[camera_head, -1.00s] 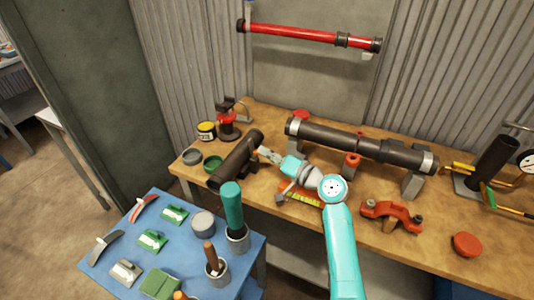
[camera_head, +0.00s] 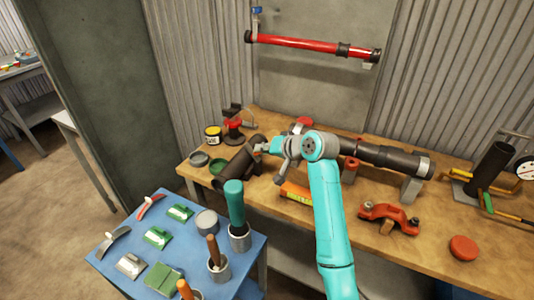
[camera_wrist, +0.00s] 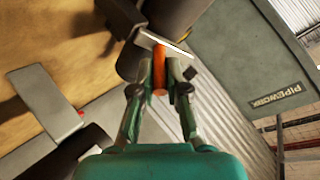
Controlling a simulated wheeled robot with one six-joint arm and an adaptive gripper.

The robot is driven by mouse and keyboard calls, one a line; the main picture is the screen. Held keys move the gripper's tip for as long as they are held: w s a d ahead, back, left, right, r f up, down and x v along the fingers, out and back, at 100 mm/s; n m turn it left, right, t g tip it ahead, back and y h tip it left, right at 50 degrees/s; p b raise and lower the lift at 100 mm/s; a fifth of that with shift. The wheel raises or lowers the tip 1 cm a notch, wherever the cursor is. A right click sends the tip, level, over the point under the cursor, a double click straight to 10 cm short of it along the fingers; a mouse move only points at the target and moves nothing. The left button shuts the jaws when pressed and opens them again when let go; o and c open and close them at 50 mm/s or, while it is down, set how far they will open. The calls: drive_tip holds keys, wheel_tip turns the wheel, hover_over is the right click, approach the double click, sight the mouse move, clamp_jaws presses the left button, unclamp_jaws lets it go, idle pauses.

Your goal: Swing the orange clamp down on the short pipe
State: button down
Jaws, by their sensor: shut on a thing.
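The short pipe (camera_head: 234,168) is a dark tube at the left part of the bench, lying at a slant; my arm partly covers its upper right end. My gripper (camera_head: 264,147) is at that end. In the wrist view my gripper (camera_wrist: 160,76) has its fingers closed on an orange bar, the orange clamp's visible part (camera_wrist: 159,70). A dark cylinder (camera_wrist: 131,62) shows just behind it, and a grey metal plate (camera_wrist: 148,40) lies at the fingertips. In the head view the clamp is hidden by my gripper, so its angle to the pipe cannot be told.
A long dark pipe (camera_head: 375,152) rests on grey supports (camera_head: 411,189) at the right. A red-orange coupling (camera_head: 389,212) and red cap (camera_head: 464,248) lie on the bench (camera_head: 340,205). A blue tool table (camera_head: 250,262) stands in front. A red pipe (camera_head: 300,43) hangs on the wall.

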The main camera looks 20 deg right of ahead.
drive_tip(key=shift+w+a+r+g+h, duration=0.2)
drive_tip(key=shift+w+a+g+h, duration=0.25)
drive_tip(key=shift+g+h, duration=0.5)
drive_tip(key=c, duration=1.2)
unclamp_jaws()
drive_tip(key=v, duration=1.2)
drive_tip(key=shift+w, duration=0.15)
